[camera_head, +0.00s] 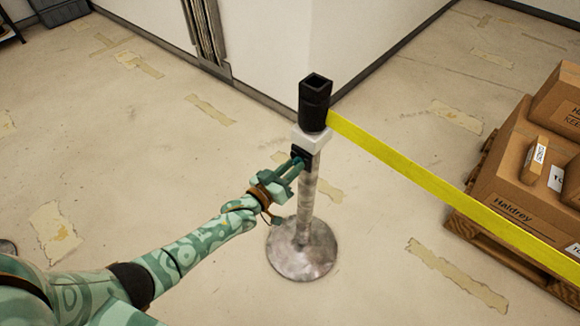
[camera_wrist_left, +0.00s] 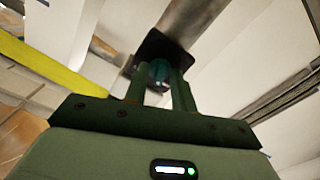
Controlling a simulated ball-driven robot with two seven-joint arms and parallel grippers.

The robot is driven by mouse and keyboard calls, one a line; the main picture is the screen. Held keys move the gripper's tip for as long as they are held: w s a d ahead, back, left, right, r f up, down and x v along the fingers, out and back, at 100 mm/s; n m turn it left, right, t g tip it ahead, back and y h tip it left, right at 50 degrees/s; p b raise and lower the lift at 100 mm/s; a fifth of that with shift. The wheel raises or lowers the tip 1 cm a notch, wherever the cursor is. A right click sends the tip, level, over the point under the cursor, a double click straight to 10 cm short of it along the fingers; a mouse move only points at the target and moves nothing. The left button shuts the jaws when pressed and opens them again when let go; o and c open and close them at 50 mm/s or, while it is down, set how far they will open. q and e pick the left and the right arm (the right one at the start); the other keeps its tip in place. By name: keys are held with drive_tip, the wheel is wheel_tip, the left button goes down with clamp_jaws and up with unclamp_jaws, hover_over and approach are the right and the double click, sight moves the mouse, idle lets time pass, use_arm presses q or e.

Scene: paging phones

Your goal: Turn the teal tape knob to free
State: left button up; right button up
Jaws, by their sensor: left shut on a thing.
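The teal tape knob (camera_wrist_left: 159,75) shows in the left wrist view, on a dark plate (camera_wrist_left: 163,46). My left gripper (camera_wrist_left: 160,84) has its two green fingers on either side of the knob and is shut on it. In the head view, my left gripper (camera_head: 297,165) reaches the dark plate just below the white block (camera_head: 310,138) on the post (camera_head: 306,205). The knob is mostly hidden there by the fingers. Its pointer and any marking cannot be made out. My right gripper is not in view.
The post has a black head (camera_head: 314,103) and a round metal base (camera_head: 301,250). A yellow tape (camera_head: 420,178) stretches from the head to the lower right. Cardboard boxes (camera_head: 520,165) stand on a pallet (camera_head: 505,240) at the right. A white wall corner is behind; floor at left is mostly clear.

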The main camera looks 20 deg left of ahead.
use_arm(q)
drive_tip(key=shift+n+p, duration=0.3)
drive_tip(key=shift+n, duration=2)
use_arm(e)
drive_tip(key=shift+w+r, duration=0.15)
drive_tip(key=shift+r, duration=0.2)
use_arm(q)
drive_tip(key=o, duration=0.7)
drive_tip(key=shift+c, duration=0.2)
